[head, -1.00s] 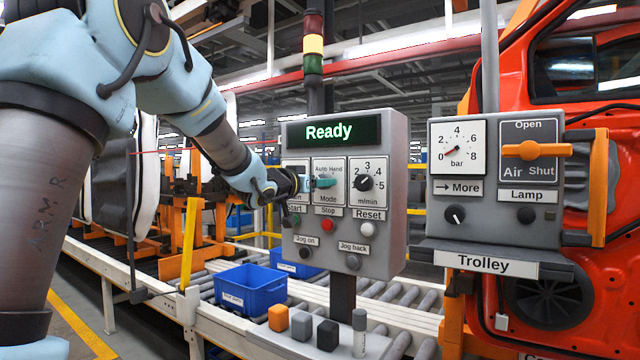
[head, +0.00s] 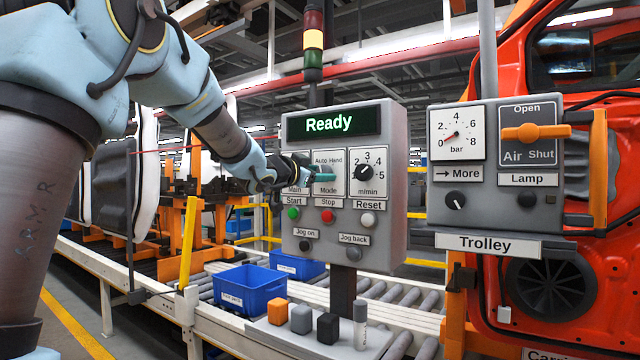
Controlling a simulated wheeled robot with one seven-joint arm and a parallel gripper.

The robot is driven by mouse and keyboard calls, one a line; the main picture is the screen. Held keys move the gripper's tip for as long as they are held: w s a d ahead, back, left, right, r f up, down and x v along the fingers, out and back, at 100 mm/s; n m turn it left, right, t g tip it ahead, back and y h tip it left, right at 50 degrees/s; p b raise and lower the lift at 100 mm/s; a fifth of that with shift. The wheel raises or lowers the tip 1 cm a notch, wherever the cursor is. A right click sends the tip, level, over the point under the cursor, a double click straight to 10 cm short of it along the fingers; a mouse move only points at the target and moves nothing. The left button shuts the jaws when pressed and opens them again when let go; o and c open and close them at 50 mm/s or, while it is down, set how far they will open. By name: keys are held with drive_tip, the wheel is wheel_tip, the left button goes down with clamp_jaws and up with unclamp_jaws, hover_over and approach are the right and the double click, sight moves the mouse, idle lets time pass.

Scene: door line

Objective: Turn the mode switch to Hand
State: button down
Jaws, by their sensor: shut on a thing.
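The mode switch (head: 326,178) is on the grey control panel (head: 396,150), under the words Auto and Hand and above the label Mode. My gripper (head: 318,177) reaches in from the left and is shut on the switch. Its teal fingertips lie across the switch and hide most of it. I cannot tell which word its pointer faces. The panel display (head: 330,124) reads Ready.
The m/min dial (head: 364,177) is right of the switch. Start (head: 294,214), Stop (head: 327,216) and Reset (head: 368,220) buttons are below. My gripper covers much of the Main switch area. A Trolley panel (head: 470,205) hangs at right.

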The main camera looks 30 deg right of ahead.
drive_tip(key=m+b, duration=0.6)
drive_tip(key=m, duration=0.5)
drive_tip(key=shift+f+b, duration=0.1)
drive_tip(key=shift+b, duration=0.25)
drive_tip(key=shift+c, duration=1.4)
unclamp_jaws()
drive_tip(key=b+v, duration=0.1)
drive_tip(key=v, duration=1)
drive_tip(key=shift+b, duration=0.35)
